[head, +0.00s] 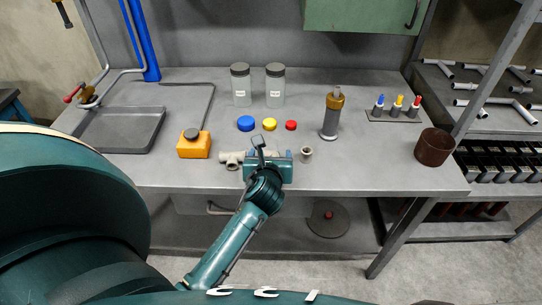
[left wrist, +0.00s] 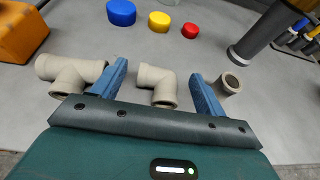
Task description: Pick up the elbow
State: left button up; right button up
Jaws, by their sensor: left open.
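A beige pipe elbow (left wrist: 157,85) lies on the grey workbench, between the two blue fingers of my left gripper (left wrist: 160,84) in the left wrist view. The fingers are apart, with gaps on both sides of the elbow. In the head view my left gripper (head: 268,160) is over the bench's front part and mostly hides the elbow. A beige tee (left wrist: 72,74) lies left of the left finger, and it also shows in the head view (head: 232,158). A short beige fitting (left wrist: 229,84) stands close by the right finger. My right gripper is not in view.
An orange box (head: 194,146) with a dark knob stands left of the fittings. Blue (head: 245,123), yellow (head: 269,124) and red (head: 291,125) caps lie behind them. A grey cylinder (head: 331,117) stands behind right.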

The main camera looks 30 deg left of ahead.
pick_arm(q)
jog(key=shift+c, duration=0.5)
jog(key=c, duration=1.1)
jog(key=shift+r, duration=0.1)
